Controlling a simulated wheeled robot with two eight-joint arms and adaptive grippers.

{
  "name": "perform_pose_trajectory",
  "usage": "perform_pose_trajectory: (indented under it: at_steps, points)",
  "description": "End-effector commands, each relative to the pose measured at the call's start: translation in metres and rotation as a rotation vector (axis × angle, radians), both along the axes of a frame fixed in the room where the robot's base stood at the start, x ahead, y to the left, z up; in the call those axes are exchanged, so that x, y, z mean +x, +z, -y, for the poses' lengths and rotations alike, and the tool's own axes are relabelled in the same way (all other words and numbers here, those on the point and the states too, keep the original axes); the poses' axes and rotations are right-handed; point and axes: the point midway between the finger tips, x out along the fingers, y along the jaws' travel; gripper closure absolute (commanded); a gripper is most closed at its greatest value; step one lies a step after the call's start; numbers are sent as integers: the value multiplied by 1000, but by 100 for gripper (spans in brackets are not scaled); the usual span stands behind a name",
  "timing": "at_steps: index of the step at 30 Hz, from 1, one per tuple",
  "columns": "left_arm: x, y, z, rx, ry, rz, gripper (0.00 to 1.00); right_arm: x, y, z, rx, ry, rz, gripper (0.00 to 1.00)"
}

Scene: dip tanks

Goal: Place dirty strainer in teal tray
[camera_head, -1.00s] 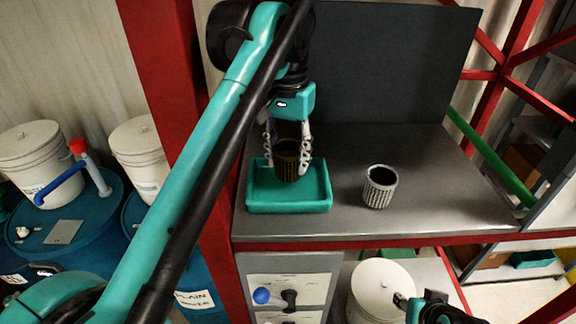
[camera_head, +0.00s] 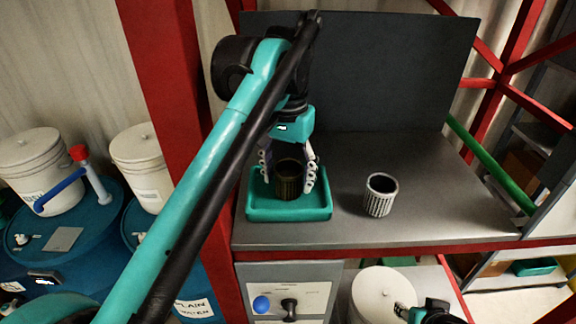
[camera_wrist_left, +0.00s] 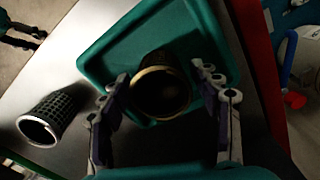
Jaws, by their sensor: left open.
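The dirty strainer (camera_head: 288,182), dark brown and cup-shaped, stands upright in the teal tray (camera_head: 290,214) on the grey bench. My left gripper (camera_head: 288,178) is over the tray with its fingers apart, one on each side of the strainer. The left wrist view shows the strainer (camera_wrist_left: 163,92) between the open fingers, with gaps beside it, and the tray (camera_wrist_left: 108,58) beneath.
A lighter grey strainer (camera_head: 380,195) stands on the bench to the right of the tray. A grey back panel (camera_head: 400,75) rises behind. A white round lid (camera_head: 383,292) is below the bench. White buckets (camera_head: 40,172) stand at left. The bench's right side is clear.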

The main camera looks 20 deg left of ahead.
Motion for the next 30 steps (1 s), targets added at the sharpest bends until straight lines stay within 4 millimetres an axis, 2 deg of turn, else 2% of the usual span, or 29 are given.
perform_pose_trajectory:
  at_steps: [5, 12, 18, 23, 30]
  points:
    - [1, 21, 0, 0, 0, 0, 37, 0, 0, 0, 0, 0, 0, 60]
    - [0, 74, 0, 0, 0, 0, 37, 0, 2, 0, 0, 0, 0, 60]
    - [1, 107, 0, 0, 0, 0, 37, 0, 8, 0, 0, 0, 0, 60]
    - [0, 120, 0, 0, 0, 0, 37, 0, 11, 0, 0, 0, 0, 60]
    - [0, 122, 0, 0, 0, 0, 37, 0, 11, 0, 0, 0, 0, 60]
